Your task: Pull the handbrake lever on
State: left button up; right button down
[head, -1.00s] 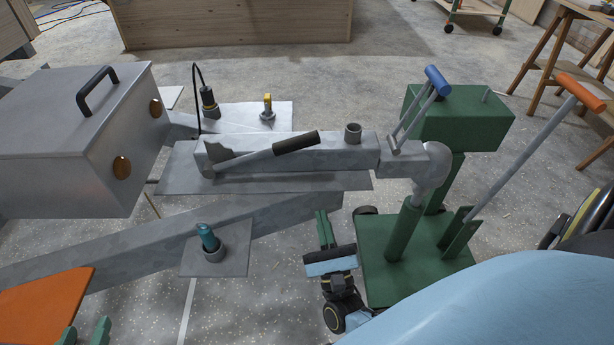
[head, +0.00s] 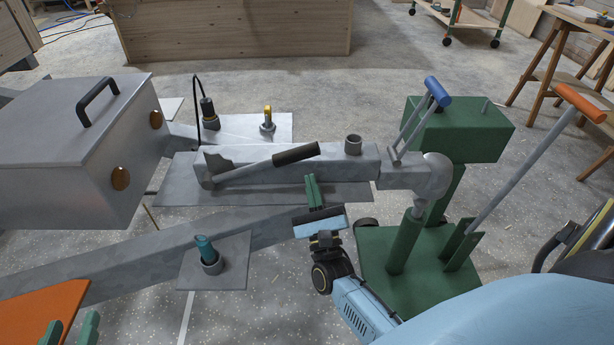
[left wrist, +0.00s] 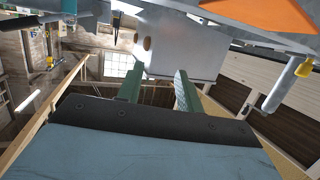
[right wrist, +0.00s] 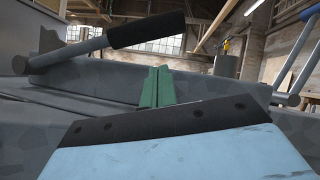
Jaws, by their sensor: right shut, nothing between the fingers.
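The handbrake lever (head: 245,171) is a grey bar with a black grip (head: 296,154), lying low and slightly raised along the grey drawbar. In the right wrist view its black grip (right wrist: 146,30) shows at upper left. My right gripper (head: 312,188) has its green fingers together, empty, just below and in front of the grip, apart from it. Those fingers (right wrist: 157,88) also show in the right wrist view. My left gripper (head: 70,334) is at the lower left by the orange panel, away from the lever. In the left wrist view its fingers (left wrist: 156,88) stand apart with nothing between them.
A grey box with a black handle (head: 97,94) stands left of the lever. A blue-handled coupling lever (head: 437,92) and a green stand (head: 455,130) are to the right. A teal-capped post (head: 206,248) stands nearer. An orange-handled lever (head: 581,104) rises at right.

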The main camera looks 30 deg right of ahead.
jog(key=shift+w+a+r, duration=0.15)
jog(key=shift+r, duration=0.4)
jog(key=shift+w+a+r, duration=0.1)
jog(key=shift+w+r, duration=0.1)
jog(key=shift+r, duration=0.3)
jog(key=shift+w+a+r, duration=0.15)
jog(key=shift+r, duration=0.4)
jog(key=shift+r, duration=0.1)
